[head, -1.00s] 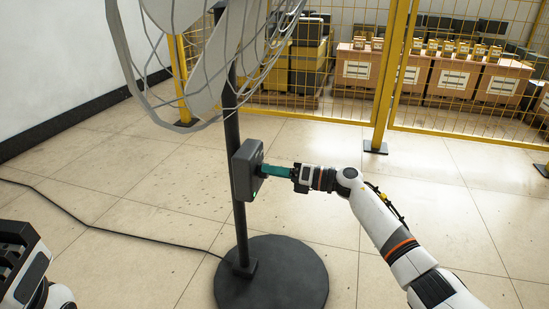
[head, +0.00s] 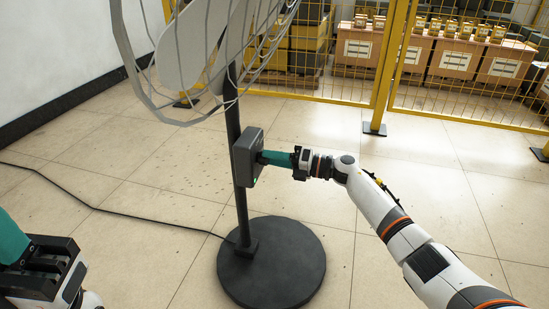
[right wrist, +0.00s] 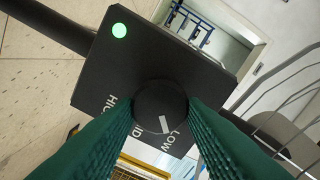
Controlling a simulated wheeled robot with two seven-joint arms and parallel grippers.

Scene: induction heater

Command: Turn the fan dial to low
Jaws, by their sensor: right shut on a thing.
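The fan's dark control box (head: 246,157) is on its black pole (head: 234,125). In the right wrist view the round black dial (right wrist: 160,100) sits on the box face (right wrist: 105,70), with HIGH, MID and LOW printed around it. The dial's white mark points down and slightly right, roughly at LOW. My right gripper (head: 263,157) is shut on the dial, with one teal finger on each side in the right wrist view (right wrist: 162,108). In the head view its fingers hide the dial. My left gripper (head: 12,238) is at the lower left edge, partly cut off, with a teal finger showing.
A green light (right wrist: 119,30) glows on the box. The round base (head: 271,275) and a black cable (head: 120,217) lie on the tiled floor. A yellow fence (head: 400,65) stands behind.

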